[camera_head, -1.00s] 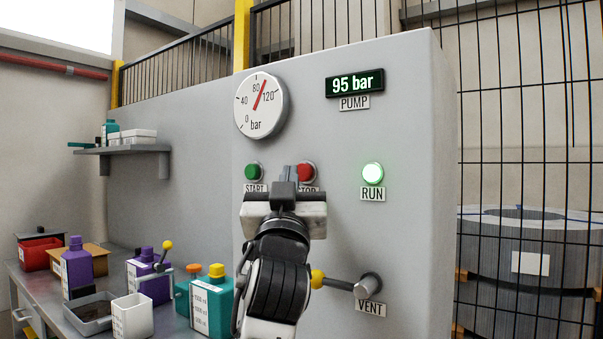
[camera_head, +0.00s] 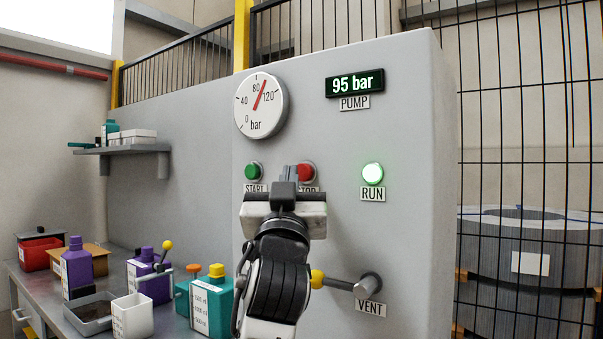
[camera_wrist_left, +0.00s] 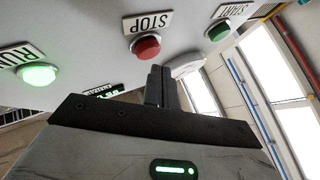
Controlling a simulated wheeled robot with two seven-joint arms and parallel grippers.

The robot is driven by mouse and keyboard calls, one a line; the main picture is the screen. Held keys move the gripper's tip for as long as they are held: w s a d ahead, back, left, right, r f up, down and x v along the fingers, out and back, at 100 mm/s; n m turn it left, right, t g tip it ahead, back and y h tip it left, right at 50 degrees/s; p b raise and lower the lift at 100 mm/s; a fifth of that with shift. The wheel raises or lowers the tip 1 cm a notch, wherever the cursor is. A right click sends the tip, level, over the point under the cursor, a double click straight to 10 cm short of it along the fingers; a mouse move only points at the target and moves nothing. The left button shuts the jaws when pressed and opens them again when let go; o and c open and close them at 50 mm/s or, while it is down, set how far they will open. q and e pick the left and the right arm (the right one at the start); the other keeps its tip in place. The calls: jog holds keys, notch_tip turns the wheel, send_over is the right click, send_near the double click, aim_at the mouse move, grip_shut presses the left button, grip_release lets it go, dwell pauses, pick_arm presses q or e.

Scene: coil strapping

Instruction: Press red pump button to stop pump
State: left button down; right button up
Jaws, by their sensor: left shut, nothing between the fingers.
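The red stop button (camera_head: 306,172) sits on the grey pump panel (camera_head: 410,120), with its STOP label partly hidden by my left gripper. My left gripper (camera_head: 289,174) is shut and empty, its fingertips pointing at the panel just left of the red button in the head view. In the left wrist view the red button (camera_wrist_left: 146,47) is in full view beyond the shut fingertips (camera_wrist_left: 161,70), with a gap showing between them in the picture. The green RUN lamp (camera_head: 373,173) is lit. The display (camera_head: 354,84) reads 95 bar. My right gripper is not in view.
The green START button (camera_head: 254,172) is close at the left of the red one. A vent lever with a yellow knob (camera_head: 317,279) sticks out below. A round gauge (camera_head: 261,105) is above. A bench with bottles (camera_head: 211,304) stands at the left; mesh fencing is at the right.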

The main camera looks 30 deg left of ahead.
pick_arm(q)
jog(key=shift+w, duration=0.15)
jog(key=shift+w, duration=0.25)
jog(key=shift+w, duration=0.5)
dwell(0.9)
dwell(0.4)
jog(key=shift+s, duration=0.85)
jog(key=s+p, duration=0.1)
jog(key=s, duration=0.4)
jog(key=shift+a, duration=0.2)
dwell(0.6)
